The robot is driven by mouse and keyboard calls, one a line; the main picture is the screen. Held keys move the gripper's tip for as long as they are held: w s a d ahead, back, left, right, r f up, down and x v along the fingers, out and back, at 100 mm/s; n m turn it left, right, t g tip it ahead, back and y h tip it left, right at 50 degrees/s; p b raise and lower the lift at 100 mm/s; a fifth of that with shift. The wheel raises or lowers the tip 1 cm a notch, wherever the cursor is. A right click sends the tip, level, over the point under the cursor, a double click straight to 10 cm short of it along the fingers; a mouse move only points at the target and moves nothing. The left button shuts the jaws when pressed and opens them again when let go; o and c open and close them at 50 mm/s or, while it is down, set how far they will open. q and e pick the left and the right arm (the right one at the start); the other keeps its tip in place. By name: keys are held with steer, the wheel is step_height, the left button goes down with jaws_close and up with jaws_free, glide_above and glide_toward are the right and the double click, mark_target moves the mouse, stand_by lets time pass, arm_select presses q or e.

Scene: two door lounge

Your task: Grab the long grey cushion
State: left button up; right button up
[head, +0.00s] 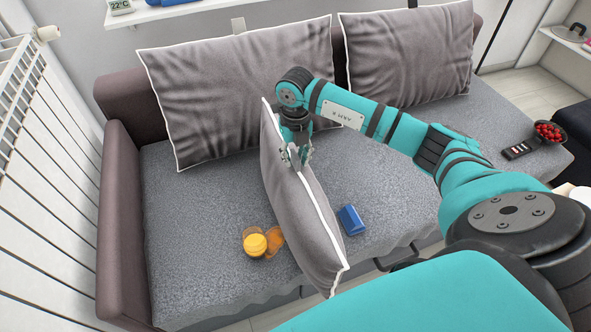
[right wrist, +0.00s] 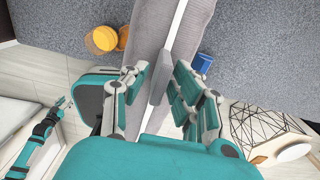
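The long grey cushion (head: 292,200), with white piping, is on edge over the sofa seat, its near end reaching past the seat's front edge. It also runs between the fingers in the right wrist view (right wrist: 160,35). My right gripper (head: 297,152) is at its upper edge, with a finger on each side, closed on it. It also shows in the right wrist view (right wrist: 160,88). Whether the lower edge touches the seat is unclear. My left gripper (right wrist: 63,103) is small at the left of the right wrist view; its fingers are not clear. It is outside the head view.
Two large grey cushions (head: 240,95) (head: 410,55) lean on the sofa's backrest. A yellow-orange jar (head: 255,243) and a blue object (head: 351,220) lie either side of the held cushion. A remote (head: 520,149) and a bowl of red fruit (head: 549,132) are at the right. A radiator (head: 20,90) borders the left.

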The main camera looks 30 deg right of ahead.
jaws_close()
steer(key=shift+r, duration=0.15)
